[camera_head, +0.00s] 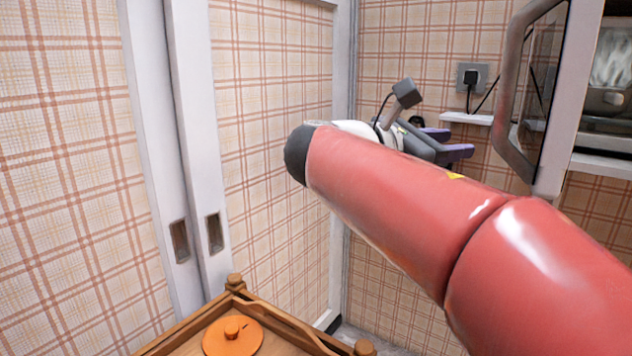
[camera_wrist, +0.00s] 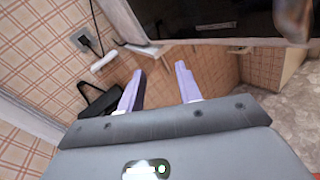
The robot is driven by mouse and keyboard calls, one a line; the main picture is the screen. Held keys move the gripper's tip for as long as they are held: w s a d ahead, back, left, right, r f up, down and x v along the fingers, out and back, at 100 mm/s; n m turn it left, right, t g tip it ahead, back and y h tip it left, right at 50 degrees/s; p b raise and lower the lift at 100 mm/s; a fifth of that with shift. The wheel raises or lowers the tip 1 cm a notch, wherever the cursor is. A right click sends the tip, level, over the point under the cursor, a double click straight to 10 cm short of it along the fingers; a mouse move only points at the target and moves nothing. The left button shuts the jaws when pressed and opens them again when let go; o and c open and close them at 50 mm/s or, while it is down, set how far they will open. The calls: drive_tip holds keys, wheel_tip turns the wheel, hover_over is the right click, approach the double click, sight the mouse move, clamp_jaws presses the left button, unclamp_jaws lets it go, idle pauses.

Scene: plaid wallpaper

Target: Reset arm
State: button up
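My gripper (camera_head: 448,143) shows beyond the end of my red arm in the head view, with purple fingers pointing right. In the wrist view its two purple fingers (camera_wrist: 159,90) stand wide apart with nothing between them. The gripper is open and held in the air. My red arm hides part of the room behind it in the head view.
A microwave-like appliance (camera_head: 606,80) stands at the right, with an open door (camera_head: 537,90) near my gripper. A wall socket (camera_head: 472,77) and a small white shelf (camera_head: 467,118) are behind. A wooden tray (camera_head: 287,325) holding an orange lid (camera_head: 232,337) is at the bottom. White sliding doors (camera_head: 176,120) stand left.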

drive_tip(key=s+d+f+m+g+y, duration=0.15)
drive_tip(key=s+f+m+y, duration=0.3)
drive_tip(key=f, duration=0.45)
drive_tip(key=s+d+f+m+g+y, duration=0.1)
drive_tip(key=s+d+f+m+y, duration=0.15)
drive_tip(key=s+f, duration=0.45)
drive_tip(key=s+a+f+m+y, duration=0.3)
drive_tip(key=f+m+y, duration=0.1)
drive_tip(key=f+m, duration=0.2)
drive_tip(key=s+a+f+m+y, duration=0.4)
drive_tip(key=f+m, duration=0.3)
drive_tip(key=f, duration=0.2)
drive_tip(key=shift+s+f+t+y, duration=0.15)
drive_tip(key=shift+f+t+y, duration=0.1)
drive_tip(key=shift+t+y, duration=0.25)
